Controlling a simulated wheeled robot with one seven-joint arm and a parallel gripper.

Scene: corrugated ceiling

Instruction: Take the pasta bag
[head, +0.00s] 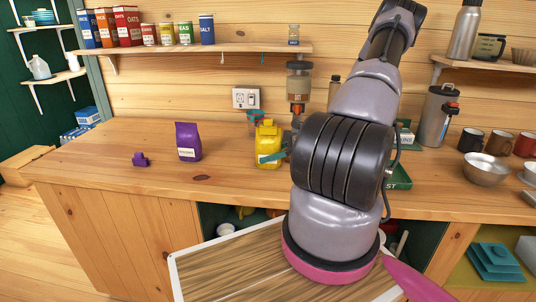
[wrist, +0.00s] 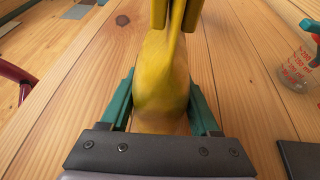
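A yellow bag (head: 267,145) with a pale label stands upright on the wooden counter, left of my arm; I take it as the pasta bag, though its label is too small to read. In the wrist view the yellow bag (wrist: 162,85) lies between the two teal fingers of my gripper (wrist: 161,88), one on each side. The fingers are spread about as wide as the bag; I cannot tell whether they press on it. In the head view, a teal finger of my gripper (head: 272,158) shows across the bag's lower front, the rest hidden by my arm.
A purple bag (head: 188,142) and a small purple object (head: 140,159) stand left on the counter (head: 110,140). A measuring cup (wrist: 297,70) with red marks is to the right of the bag in the wrist view. A dispenser (head: 298,85) hangs behind, and a metal bowl (head: 485,172) is at right.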

